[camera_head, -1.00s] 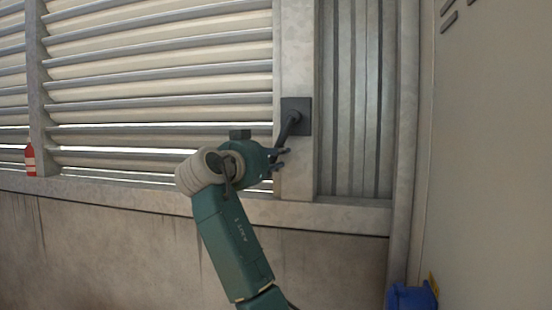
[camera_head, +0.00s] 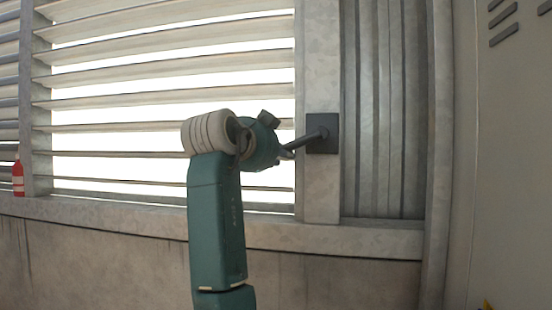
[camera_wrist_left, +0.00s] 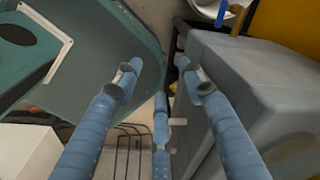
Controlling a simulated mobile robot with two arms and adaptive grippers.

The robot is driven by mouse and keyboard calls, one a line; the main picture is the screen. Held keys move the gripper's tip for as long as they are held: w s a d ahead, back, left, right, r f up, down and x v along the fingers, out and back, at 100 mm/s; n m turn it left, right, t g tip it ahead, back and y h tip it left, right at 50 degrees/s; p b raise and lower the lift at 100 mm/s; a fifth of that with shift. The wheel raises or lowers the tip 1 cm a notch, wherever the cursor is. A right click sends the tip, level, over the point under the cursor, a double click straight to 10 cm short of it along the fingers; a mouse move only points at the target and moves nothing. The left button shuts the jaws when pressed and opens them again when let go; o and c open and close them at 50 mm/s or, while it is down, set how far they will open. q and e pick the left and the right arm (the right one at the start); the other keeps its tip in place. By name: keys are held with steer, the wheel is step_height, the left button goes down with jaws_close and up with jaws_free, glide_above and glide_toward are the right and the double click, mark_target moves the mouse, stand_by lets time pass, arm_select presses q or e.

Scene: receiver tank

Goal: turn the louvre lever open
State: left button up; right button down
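The dark louvre lever (camera_head: 307,139) sits on a black square plate (camera_head: 328,146) on the metal post right of the louvres. It points left and slightly down from its pivot. The louvre slats (camera_head: 170,98) stand apart, with bright light between them. My right gripper (camera_head: 287,153) is at the lever's free end, seen from behind; the wrist hides most of its fingers, so I cannot tell whether they are shut on it. My left gripper (camera_wrist_left: 160,80) shows only in the left wrist view, with its blue fingers spread and nothing between them.
A red bottle-like object (camera_head: 18,178) stands on the ledge (camera_head: 270,232) at far left. A pale cabinet (camera_head: 505,170) with vent slots is at right. Below my left gripper are a grey box (camera_wrist_left: 255,85) and a dark wire rack (camera_wrist_left: 130,150).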

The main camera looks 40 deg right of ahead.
steer(key=shift+w+a+r+m+p, duration=0.1)
steer(key=shift+r+m+p, duration=0.2)
steer(key=shift+r, duration=0.15)
steer(key=shift+w+a+r+m+p, duration=0.1)
steer(key=shift+r+m+p, duration=0.05)
steer(key=shift+r+m, duration=0.2)
arm_select(q)
steer(key=shift+w+a+r, duration=0.2)
steer(key=shift+w+r, duration=0.1)
steer(key=shift+r, duration=0.4)
steer(key=shift+w+d, duration=0.1)
steer(key=shift+d, duration=0.05)
arm_select(e)
steer(key=shift+r, duration=0.15)
steer(key=c, duration=1.5)
jaws_free()
steer(key=shift+o, duration=0.2)
steer(key=shift+a, duration=0.3)
steer(key=v, duration=1.1)
steer(key=shift+s, duration=0.45)
steer(key=shift+a+r, duration=0.1)
steer(key=shift+r, duration=0.05)
